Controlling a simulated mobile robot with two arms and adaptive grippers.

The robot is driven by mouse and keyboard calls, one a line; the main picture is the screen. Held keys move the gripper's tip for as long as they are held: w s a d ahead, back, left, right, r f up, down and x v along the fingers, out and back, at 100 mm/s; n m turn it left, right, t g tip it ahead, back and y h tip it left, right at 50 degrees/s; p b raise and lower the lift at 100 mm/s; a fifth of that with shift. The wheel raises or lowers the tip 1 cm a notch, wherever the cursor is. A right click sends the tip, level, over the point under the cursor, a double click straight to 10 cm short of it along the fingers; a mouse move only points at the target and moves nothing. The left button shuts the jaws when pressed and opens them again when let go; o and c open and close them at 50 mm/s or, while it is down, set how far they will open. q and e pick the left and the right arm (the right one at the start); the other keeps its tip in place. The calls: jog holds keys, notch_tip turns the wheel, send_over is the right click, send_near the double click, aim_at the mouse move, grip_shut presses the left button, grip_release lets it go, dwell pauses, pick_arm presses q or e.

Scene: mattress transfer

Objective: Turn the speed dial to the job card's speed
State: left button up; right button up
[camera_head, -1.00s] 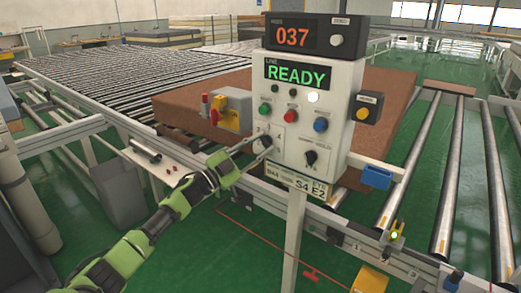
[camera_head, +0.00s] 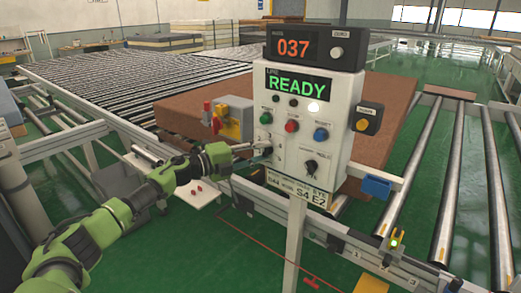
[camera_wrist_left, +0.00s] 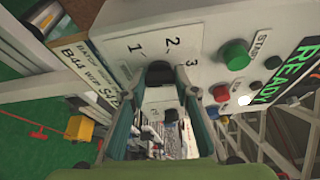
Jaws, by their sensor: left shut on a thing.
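The speed dial (camera_wrist_left: 160,73) is a dark knob on the white control box (camera_head: 345,125), with the numbers 1, 2 and 3 around it in the left wrist view. My left gripper (camera_wrist_left: 160,88) is shut on the dial, one finger on each side. In the head view, my left gripper (camera_head: 262,152) covers most of the dial. I cannot tell which number the dial points at. The job card (camera_head: 298,188) is a pale label along the box's bottom edge. It reads B44, S4 and E2; it also shows in the left wrist view (camera_wrist_left: 80,62). My right gripper is out of view.
The box carries green (camera_head: 266,118), red (camera_head: 292,126) and blue (camera_head: 321,134) buttons, a black knob (camera_head: 311,166), a READY screen (camera_head: 298,83) and a 037 display (camera_head: 295,49). A brown mattress (camera_head: 180,110) lies behind on the rollers.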

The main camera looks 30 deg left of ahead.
pick_arm(q)
jog(key=shift+r+m+g+y+p, duration=0.3)
jog(key=shift+m+p, duration=0.35)
jog(key=shift+m, duration=0.15)
jog(key=m+y+p, duration=0.1)
jog(key=m+p, duration=0.2)
jog(key=p, duration=0.2)
jog(key=m+g+y+p, duration=0.1)
jog(key=m+y+p, duration=0.1)
jog(key=p, duration=0.3)
jog(key=shift+d+r+m, duration=0.15)
jog(key=shift+d+m, duration=0.05)
jog(key=shift+m, duration=0.3)
jog(key=shift+f+m+g+y+p, duration=0.3)
jog(key=shift+p, duration=0.55)
jog(key=shift+s, duration=0.1)
jog(key=o, duration=1.1)
